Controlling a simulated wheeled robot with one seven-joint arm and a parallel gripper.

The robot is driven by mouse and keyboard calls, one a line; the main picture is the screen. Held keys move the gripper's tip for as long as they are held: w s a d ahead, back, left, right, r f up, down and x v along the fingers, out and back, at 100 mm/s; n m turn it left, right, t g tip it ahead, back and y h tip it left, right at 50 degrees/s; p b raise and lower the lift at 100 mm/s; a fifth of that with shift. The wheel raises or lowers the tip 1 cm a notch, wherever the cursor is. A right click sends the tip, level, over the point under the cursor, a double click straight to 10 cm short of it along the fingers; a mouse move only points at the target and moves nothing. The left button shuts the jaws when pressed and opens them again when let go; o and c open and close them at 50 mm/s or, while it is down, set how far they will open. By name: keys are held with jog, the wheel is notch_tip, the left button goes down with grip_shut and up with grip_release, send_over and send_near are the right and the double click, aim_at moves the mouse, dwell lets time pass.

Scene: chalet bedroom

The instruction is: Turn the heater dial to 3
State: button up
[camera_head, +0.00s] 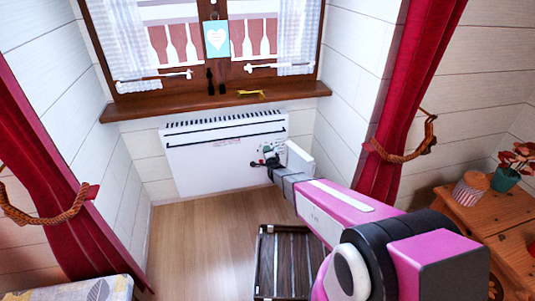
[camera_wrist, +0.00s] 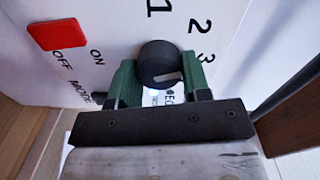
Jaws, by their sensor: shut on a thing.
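The white heater (camera_head: 210,158) hangs on the wall below the window. Its round black dial (camera_wrist: 158,60) shows in the wrist view, with the numbers 1, 2 and 3 printed around its upper and right side. A small pale mark sits at the dial's lower right part. My gripper (camera_wrist: 159,66) is shut on the dial, with one green finger on each side of it. In the head view my gripper (camera_head: 269,163) is at the heater's right end, and it largely hides the dial there.
A red switch (camera_wrist: 57,34) marked ON and OFF sits left of the dial. A wooden windowsill (camera_head: 180,104) juts out above the heater. A dark slatted rack (camera_head: 283,262) stands on the floor below my arm. Red curtains hang at both sides. Open floor (camera_head: 195,235) lies left of the rack.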

jog(key=shift+m, duration=1.7)
jog(key=o, duration=0.9)
jog(key=shift+s+d, duration=0.1)
jog(key=shift+s, duration=0.05)
jog(key=v, duration=1)
jog(key=shift+s, duration=0.3)
jog(key=shift+d, duration=0.1)
